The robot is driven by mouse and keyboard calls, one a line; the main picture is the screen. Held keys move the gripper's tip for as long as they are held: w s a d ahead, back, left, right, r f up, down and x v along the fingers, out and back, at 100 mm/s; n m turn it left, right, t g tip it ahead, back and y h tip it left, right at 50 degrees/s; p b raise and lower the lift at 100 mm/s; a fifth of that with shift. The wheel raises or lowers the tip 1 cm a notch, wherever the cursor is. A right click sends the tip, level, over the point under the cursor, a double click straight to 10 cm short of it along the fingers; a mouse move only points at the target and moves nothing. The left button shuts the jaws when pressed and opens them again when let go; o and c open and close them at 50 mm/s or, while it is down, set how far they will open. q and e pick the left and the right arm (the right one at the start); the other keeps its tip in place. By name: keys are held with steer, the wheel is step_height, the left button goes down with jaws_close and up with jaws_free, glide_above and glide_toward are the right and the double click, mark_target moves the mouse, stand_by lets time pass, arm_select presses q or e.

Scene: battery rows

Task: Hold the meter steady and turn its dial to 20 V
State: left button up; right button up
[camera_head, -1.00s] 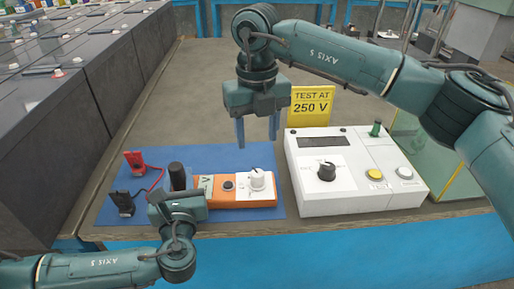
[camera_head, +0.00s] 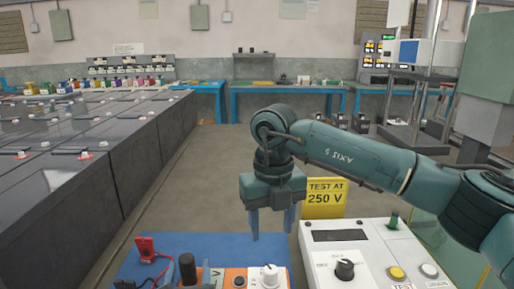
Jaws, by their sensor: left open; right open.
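The orange meter (camera_head: 228,285) lies on the blue mat (camera_head: 202,244) at the bottom edge, its lower part cut off. Its white dial (camera_head: 269,276) is on the right part. I cannot read the dial's setting. A black upright cylinder (camera_head: 188,268) stands at the meter's left end. My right gripper (camera_head: 272,228) is open and empty, fingers pointing down, above and behind the dial and apart from it. My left gripper is out of view.
A white test box (camera_head: 385,236) with a black knob (camera_head: 345,269) stands right of the mat. A yellow "TEST AT 250 V" sign (camera_head: 324,211) stands behind it. Red probe (camera_head: 145,247) lies at left.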

arm_select(q)
steer(key=s+d, duration=0.1)
steer(key=s, duration=1.1)
steer(key=shift+d, duration=0.35)
